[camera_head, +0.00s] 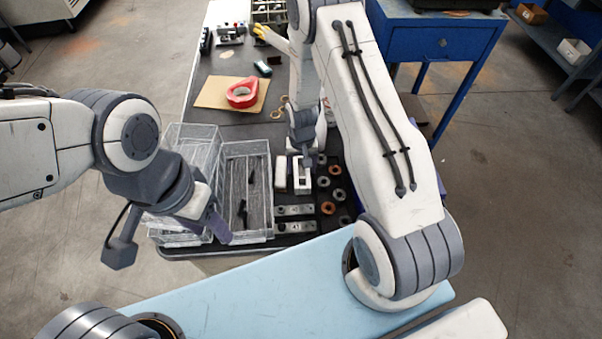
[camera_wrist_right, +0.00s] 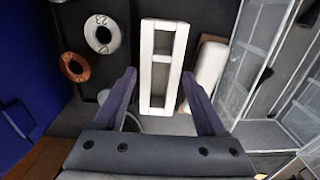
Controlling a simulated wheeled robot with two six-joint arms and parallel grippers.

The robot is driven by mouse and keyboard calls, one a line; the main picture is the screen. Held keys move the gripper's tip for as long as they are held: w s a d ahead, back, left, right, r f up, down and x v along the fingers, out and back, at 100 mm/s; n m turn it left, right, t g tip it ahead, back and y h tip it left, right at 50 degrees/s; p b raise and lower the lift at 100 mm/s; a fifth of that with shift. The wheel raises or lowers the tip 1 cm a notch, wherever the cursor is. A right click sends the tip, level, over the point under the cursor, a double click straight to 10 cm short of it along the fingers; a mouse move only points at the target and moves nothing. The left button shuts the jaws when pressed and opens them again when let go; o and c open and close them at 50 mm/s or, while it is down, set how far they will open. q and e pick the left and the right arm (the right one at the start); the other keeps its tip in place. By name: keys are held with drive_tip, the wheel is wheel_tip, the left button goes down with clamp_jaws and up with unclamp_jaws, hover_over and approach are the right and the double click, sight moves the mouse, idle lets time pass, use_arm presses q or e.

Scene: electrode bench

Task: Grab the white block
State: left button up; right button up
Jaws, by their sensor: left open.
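A white block with rectangular openings (camera_head: 303,182) stands on the dark bench top in the head view, under my right gripper (camera_head: 305,158). In the right wrist view, this white block (camera_wrist_right: 146,65) lies lengthwise between the two purple fingers of my right gripper (camera_wrist_right: 159,76). The fingers are apart, one on each side of its near end, and I cannot tell whether they touch it. A plain white block (camera_head: 281,173) is just to its left in the head view and at its right in the right wrist view (camera_wrist_right: 211,64). My left gripper (camera_head: 213,222) is open, over the clear trays.
Clear trays (camera_head: 247,150) stand left of the blocks. Metal and copper rings (camera_head: 328,208) lie to the right, and metal bars (camera_head: 294,227) in front. A red tape roll (camera_head: 242,92) sits on cardboard farther back. A blue cabinet (camera_head: 440,42) stands at the right.

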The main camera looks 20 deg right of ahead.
clamp_jaws()
drive_tip(key=shift+r, duration=0.1)
